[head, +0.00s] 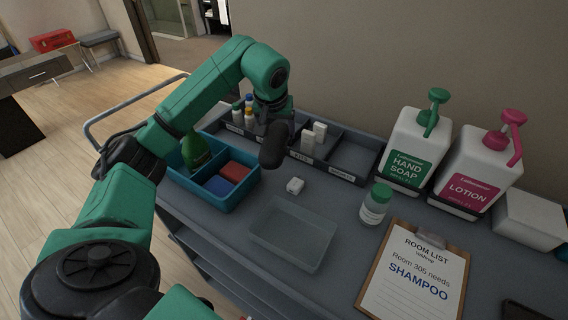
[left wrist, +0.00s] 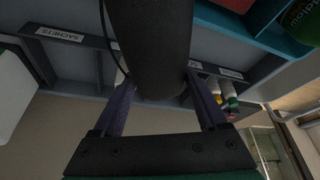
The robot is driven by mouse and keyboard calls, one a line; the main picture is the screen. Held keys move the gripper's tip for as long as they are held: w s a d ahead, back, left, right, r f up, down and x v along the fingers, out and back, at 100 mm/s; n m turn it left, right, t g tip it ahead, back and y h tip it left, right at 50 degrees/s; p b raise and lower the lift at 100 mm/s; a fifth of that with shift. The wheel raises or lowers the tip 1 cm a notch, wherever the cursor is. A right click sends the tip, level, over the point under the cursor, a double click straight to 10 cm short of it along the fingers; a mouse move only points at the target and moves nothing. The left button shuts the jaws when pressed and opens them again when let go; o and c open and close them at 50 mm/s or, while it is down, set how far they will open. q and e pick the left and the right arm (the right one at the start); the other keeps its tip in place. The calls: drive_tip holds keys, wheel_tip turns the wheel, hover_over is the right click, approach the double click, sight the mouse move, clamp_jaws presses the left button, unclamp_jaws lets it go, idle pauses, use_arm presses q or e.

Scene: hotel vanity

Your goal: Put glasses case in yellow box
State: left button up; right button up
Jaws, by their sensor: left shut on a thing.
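The glasses case (head: 272,146) looks like a dark, rounded, elongated body. My left gripper (head: 277,116) is shut on it and holds it above the cart, in front of the divided organizer. In the left wrist view the dark case (left wrist: 150,45) fills the space between the two fingers of my left gripper (left wrist: 158,95). I see no yellow box in either view. My right gripper is not in view.
A blue caddy (head: 207,202) holds a green bottle and red and blue items. A clear tray (head: 292,234) looks empty. A small white item (head: 295,186), a green-capped bottle (head: 376,204), a clipboard (head: 418,275), and soap (head: 411,150) and lotion (head: 484,172) pumps stand around.

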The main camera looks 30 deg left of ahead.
use_arm(q)
drive_tip(key=p, duration=0.2)
hover_over(279, 171)
wheel_tip(279, 171, down, 7)
drive_tip(key=shift+a+f, duration=0.1)
drive_tip(key=shift+f, duration=0.45)
wheel_tip(279, 171, down, 4)
drive_tip(key=shift+r+p, duration=0.1)
drive_tip(key=shift+p, duration=0.25)
drive_tip(key=o, duration=1.3)
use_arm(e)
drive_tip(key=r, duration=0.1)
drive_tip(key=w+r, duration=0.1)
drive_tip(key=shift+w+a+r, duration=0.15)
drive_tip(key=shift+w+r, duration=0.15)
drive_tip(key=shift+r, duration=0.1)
